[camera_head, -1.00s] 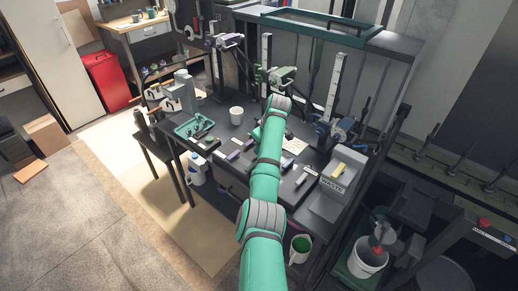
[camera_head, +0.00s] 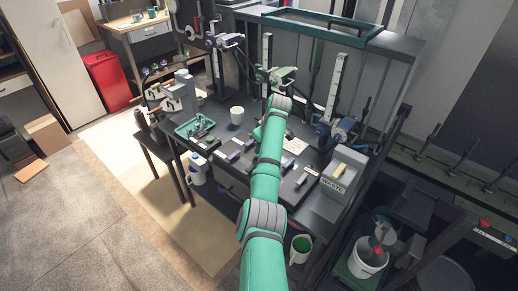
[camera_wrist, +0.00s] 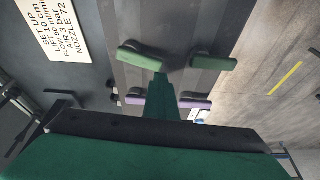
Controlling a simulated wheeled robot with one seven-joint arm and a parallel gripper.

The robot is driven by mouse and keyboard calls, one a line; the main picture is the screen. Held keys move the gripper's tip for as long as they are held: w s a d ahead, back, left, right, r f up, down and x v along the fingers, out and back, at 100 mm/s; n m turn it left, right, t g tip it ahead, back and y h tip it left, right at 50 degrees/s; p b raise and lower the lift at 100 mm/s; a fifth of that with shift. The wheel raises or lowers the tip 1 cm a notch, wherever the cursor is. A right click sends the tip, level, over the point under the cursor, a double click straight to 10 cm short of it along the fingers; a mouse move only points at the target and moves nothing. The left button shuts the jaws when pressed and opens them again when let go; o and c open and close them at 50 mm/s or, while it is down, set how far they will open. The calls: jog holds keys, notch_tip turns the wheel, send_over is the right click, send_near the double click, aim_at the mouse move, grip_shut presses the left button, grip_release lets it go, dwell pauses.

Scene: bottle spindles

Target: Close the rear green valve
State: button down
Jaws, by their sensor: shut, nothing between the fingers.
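In the wrist view two green handles lie on a dark panel. The left one (camera_wrist: 141,57), nearer the printed sheet, appears to be the rear green valve; the right one (camera_wrist: 213,62) is nearer the table's front edge. My gripper (camera_wrist: 162,78) is shut and empty, its narrow green tip right by the inner end of the left handle. I cannot tell whether they touch. In the head view my arm hides most of the green handles.
The sheet (camera_wrist: 55,27) lies on the table. In the head view the green spindle (camera_head: 283,74) stands behind my arm, a white cup (camera_head: 237,116) to the left and a waste box (camera_head: 343,172) to the right.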

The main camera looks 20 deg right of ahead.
jog(key=shift+d+r, duration=0.3)
jog(key=shift+d, duration=0.65)
jog(key=shift+w+a, duration=0.4)
jog(key=shift+w, duration=0.15)
jog(key=shift+w+a+f, duration=0.1)
jog(key=shift+w+a, duration=0.05)
jog(key=shift+w, duration=0.55)
jog(key=shift+w+a+f, duration=0.1)
jog(key=shift+w+a, duration=0.65)
jog(key=shift+w, duration=0.05)
jog(key=shift+s+r, duration=0.15)
jog(key=shift+r, duration=0.6)
jog(key=a+v, duration=0.1)
jog(key=v, duration=0.7)
jog(key=shift+s, duration=0.45)
jog(key=shift+r, duration=0.1)
